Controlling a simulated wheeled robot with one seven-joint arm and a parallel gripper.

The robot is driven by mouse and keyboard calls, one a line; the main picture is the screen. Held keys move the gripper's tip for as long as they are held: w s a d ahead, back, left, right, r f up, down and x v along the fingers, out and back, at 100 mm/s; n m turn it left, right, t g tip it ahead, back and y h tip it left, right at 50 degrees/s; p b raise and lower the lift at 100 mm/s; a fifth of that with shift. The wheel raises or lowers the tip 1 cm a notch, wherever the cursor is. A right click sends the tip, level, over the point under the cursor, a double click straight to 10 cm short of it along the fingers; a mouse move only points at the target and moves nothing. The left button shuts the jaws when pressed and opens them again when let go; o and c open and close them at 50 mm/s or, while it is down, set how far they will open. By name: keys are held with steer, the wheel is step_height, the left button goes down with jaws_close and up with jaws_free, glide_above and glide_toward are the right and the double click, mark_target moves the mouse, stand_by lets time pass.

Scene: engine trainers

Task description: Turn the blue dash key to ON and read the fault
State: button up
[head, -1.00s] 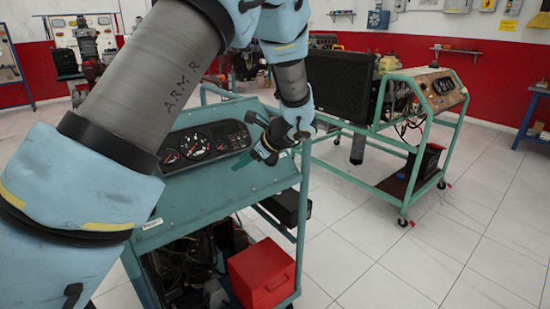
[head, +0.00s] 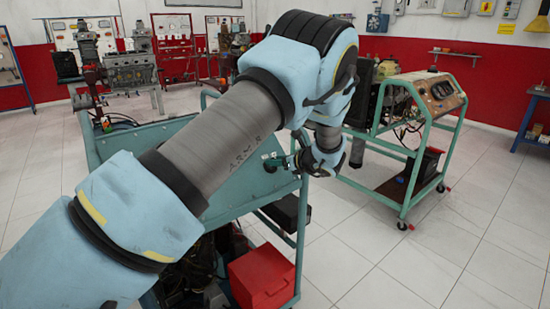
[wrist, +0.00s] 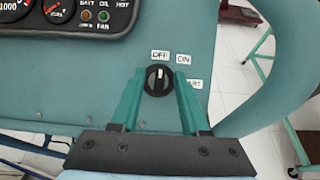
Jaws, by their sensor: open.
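The dash key is a black round knob (wrist: 158,80) on the blue-green dash panel (wrist: 60,105) in the wrist view. Its white mark points up, towards the OFF label (wrist: 160,54). The ON label (wrist: 183,58) is up and right of it; a label ending in "ART" (wrist: 193,84) is partly hidden by a finger. My gripper (wrist: 158,76) is open, with one green finger on each side of the knob; I cannot tell whether they touch it. In the head view my gripper (head: 284,161) is at the panel's right side. The gauge cluster (wrist: 65,18) shows only partly.
A second green-framed engine trainer (head: 410,130) stands to the right. A red box (head: 262,275) sits low in the near stand. A curved blue-green rail (wrist: 268,75) is right of my gripper. White tiled floor is open at the right.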

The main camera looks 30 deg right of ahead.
steer(key=shift+w+a+f, duration=0.15)
steer(key=shift+w+f, duration=0.1)
steer(key=shift+w, duration=0.35)
steer(key=c, duration=0.7)
jaws_close()
steer(key=shift+s+f, duration=0.1)
steer(key=shift+f, duration=0.05)
